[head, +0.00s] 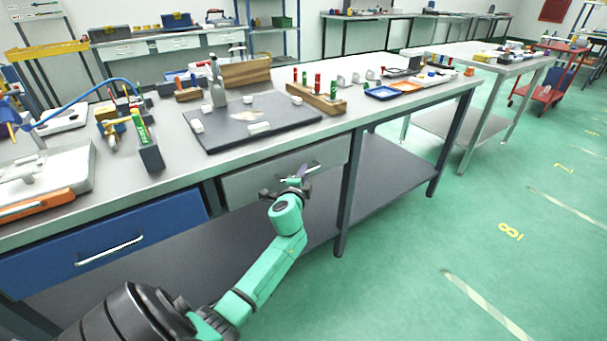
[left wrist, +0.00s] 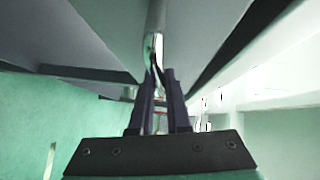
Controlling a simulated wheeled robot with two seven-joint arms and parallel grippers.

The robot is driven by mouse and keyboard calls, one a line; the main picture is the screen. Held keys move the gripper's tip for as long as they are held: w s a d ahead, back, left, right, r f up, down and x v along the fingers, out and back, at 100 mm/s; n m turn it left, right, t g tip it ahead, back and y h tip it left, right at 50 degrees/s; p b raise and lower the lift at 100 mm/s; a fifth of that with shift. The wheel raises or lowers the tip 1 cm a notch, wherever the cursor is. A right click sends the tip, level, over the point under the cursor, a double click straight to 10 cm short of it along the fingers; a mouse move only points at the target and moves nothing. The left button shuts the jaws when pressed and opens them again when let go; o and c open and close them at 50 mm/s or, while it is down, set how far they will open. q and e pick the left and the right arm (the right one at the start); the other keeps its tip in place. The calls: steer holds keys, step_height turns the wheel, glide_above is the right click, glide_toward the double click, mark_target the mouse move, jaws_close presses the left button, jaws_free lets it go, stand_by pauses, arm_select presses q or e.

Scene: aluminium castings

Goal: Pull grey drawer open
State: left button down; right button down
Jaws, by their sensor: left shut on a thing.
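The grey drawer (head: 262,182) is under the bench top, right of the blue drawer, and its front looks flush or nearly flush with the bench. My left gripper (head: 296,179) is at the drawer's handle (head: 311,167), with its arm reaching up from below. In the left wrist view the two dark fingers (left wrist: 158,98) are shut on the metal handle bar (left wrist: 155,38). The drawer front (left wrist: 105,32) fills the upper part of that view. My right gripper is in neither view.
A blue drawer (head: 110,235) with a metal handle is to the left. The bench top holds a dark plate (head: 250,122), a wooden rack (head: 316,98) and several tools. A dark lower shelf (head: 390,172) runs under the bench. The green floor (head: 430,265) on the right is clear.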

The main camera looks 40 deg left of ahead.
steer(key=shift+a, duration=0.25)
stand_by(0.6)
arm_select(q)
steer(key=shift+d+f, duration=0.1)
steer(key=shift+d, duration=0.05)
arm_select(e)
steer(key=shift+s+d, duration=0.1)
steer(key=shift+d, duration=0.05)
